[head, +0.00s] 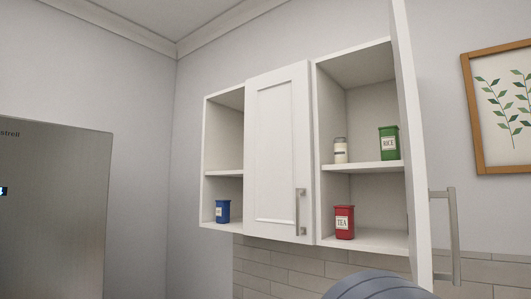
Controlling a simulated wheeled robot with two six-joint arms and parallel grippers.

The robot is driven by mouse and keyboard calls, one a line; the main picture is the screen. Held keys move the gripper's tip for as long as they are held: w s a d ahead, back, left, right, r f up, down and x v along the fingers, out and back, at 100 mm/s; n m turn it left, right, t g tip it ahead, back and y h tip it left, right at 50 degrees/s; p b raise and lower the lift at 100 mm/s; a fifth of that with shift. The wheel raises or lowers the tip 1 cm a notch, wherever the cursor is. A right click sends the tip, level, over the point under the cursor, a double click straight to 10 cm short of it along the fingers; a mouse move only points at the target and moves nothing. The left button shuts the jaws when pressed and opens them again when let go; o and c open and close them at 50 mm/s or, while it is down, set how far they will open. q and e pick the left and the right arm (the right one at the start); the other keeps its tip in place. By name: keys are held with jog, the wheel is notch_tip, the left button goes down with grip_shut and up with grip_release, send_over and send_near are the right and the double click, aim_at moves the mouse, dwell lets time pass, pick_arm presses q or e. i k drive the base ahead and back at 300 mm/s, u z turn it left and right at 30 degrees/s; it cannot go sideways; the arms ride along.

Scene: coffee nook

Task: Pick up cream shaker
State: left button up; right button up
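The cream shaker (340,151) is a small cream cylinder with a darker band around it and a greyish top. It stands upright on the middle shelf of the right-hand wall cabinet compartment (350,168), to the left of a green tin. The compartment's door stands open, swung out on the right side. Neither of my grippers shows in the head view.
A green RICE tin (389,143) shares the shelf. A red TEA tin (344,222) stands below. A blue tin (223,211) sits in the open left compartment. The middle door (277,150) is shut. The open right door (411,150) juts outward.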

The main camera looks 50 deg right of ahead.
aim_at(340, 144)
jog(key=u, duration=0.2)
jog(key=i, duration=1.85)
jog(key=z, duration=3.7)
